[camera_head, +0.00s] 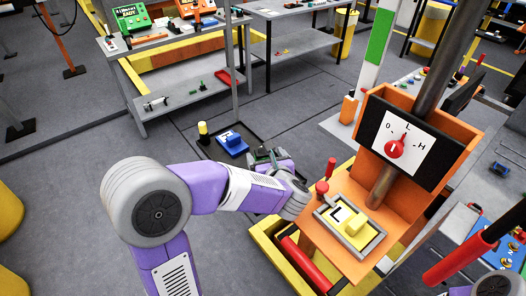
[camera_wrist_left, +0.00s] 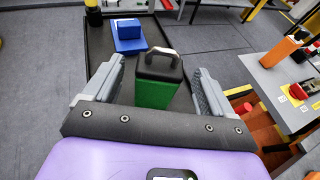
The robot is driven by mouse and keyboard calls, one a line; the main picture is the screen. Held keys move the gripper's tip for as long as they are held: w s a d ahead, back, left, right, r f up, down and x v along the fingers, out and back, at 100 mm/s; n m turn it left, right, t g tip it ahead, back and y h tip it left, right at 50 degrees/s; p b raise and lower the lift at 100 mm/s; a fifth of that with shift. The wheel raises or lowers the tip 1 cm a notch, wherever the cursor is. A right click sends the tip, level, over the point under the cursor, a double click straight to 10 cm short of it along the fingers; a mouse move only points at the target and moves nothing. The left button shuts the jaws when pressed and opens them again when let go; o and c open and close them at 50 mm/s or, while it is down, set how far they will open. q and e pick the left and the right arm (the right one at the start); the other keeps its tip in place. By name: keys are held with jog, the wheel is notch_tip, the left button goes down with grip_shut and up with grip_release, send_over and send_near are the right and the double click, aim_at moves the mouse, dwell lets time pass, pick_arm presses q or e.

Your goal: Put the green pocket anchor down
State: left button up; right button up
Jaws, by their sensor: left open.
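The green pocket anchor (camera_wrist_left: 155,92) is a green block with a black top and a metal handle. In the left wrist view it stands upright between the fingers of my left gripper (camera_wrist_left: 155,90), with a gap visible on each side. It appears to stand on the dark tray (camera_wrist_left: 97,42); its base is hidden. In the head view my left gripper (camera_head: 266,157) is at the right end of the tray (camera_head: 203,154), and the anchor is mostly hidden there. The left gripper is open. My right gripper is not in view.
A blue block (camera_wrist_left: 128,30) (camera_head: 232,144) and a black-and-yellow post (camera_head: 203,132) stand on the tray's other end. An orange stand with a red dial (camera_head: 396,145) rises close to the right of my left arm. Grey workbenches (camera_head: 190,88) stand behind.

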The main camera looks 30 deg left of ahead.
pick_arm(q)
jog(key=v, duration=0.8)
